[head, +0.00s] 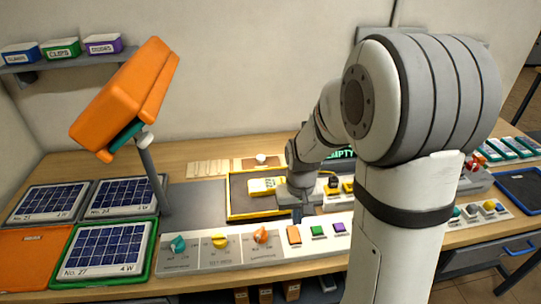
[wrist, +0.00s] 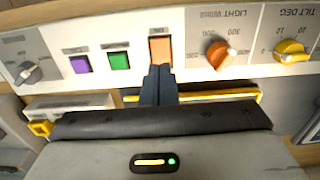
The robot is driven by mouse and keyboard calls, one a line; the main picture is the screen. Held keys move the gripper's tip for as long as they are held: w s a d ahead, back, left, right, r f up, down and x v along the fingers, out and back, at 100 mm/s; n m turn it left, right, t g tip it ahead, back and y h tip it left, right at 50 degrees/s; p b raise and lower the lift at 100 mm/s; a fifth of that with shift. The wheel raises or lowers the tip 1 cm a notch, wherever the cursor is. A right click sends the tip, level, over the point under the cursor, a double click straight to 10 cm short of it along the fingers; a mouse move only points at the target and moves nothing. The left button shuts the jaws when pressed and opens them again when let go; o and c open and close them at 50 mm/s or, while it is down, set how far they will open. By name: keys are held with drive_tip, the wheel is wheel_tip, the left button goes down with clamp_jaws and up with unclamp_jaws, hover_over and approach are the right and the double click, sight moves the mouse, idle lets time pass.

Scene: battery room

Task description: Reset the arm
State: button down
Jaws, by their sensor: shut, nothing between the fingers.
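My arm (head: 405,225) reaches from the right over the bench and bends down to the control panel. My gripper (head: 297,214) is shut and empty, pointing down just behind the orange button (head: 294,235). In the wrist view the closed dark fingers (wrist: 159,70) overlap the lower edge of the orange button (wrist: 160,48). I cannot tell whether they touch it. A green button (wrist: 118,59) and a purple button (wrist: 81,65) sit beside it on the panel.
The panel also carries teal, yellow (head: 220,241) and orange (head: 260,235) knobs. A yellow-framed tray (head: 230,200) lies behind my gripper. Solar panels (head: 105,250) lie at the left, near an orange lamp (head: 125,95) on a post. A shelf with small bins is at upper left.

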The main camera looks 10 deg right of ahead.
drive_tip(key=shift+r, duration=0.1)
drive_tip(key=s+r+t, duration=0.3)
drive_tip(key=s+r, duration=1.1)
drive_tip(key=shift+s, duration=0.25)
